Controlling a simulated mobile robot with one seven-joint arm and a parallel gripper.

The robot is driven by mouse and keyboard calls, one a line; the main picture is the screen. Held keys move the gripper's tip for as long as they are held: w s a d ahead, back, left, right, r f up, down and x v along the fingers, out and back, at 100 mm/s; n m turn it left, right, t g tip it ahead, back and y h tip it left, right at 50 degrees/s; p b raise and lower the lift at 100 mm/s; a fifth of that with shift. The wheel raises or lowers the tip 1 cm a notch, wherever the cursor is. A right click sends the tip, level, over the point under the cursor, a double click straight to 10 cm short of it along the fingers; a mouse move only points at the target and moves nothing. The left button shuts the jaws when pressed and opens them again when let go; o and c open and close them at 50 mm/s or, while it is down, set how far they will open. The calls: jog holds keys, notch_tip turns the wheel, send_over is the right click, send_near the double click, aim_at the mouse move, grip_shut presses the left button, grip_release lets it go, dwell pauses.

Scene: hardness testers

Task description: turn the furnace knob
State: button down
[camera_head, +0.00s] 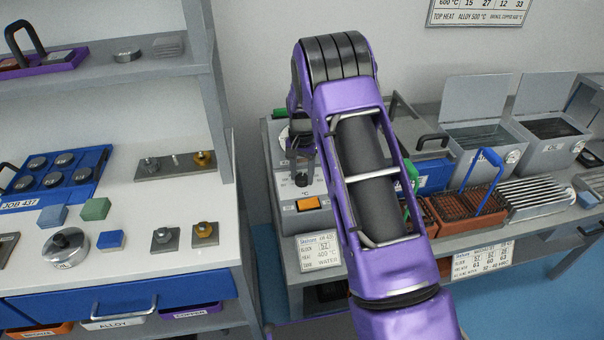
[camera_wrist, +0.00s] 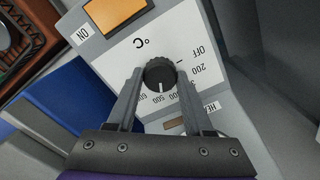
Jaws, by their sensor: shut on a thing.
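The furnace knob (camera_wrist: 159,72) is black and round with a ribbed edge, on a white dial panel (camera_wrist: 128,54) marked in °C. In the wrist view its white line points down toward my gripper, close to the 500 mark. The fingers of my gripper (camera_wrist: 158,82) lie on either side of the knob and are shut on it. In the head view the knob (camera_head: 301,180) shows just below my gripper (camera_head: 300,166), on the furnace's sloping front. My purple arm hides much of the furnace.
An orange switch (camera_head: 308,204) sits below the knob in the head view. A label card (camera_head: 320,252) hangs on the bench front. A blue container (camera_head: 436,174) and a brown basket with a blue handle (camera_head: 466,208) stand right of my arm. A shelved bench (camera_head: 150,220) is at left.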

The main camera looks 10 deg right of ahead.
aim_at(302, 177)
jog(key=shift+m, duration=0.6)
jog(key=shift+c, duration=1.5)
grip_release()
jog(key=shift+r, duration=0.1)
notch_tip(302, 177, up, 17)
jog(key=p, duration=0.2)
jog(key=shift+r, duration=0.15)
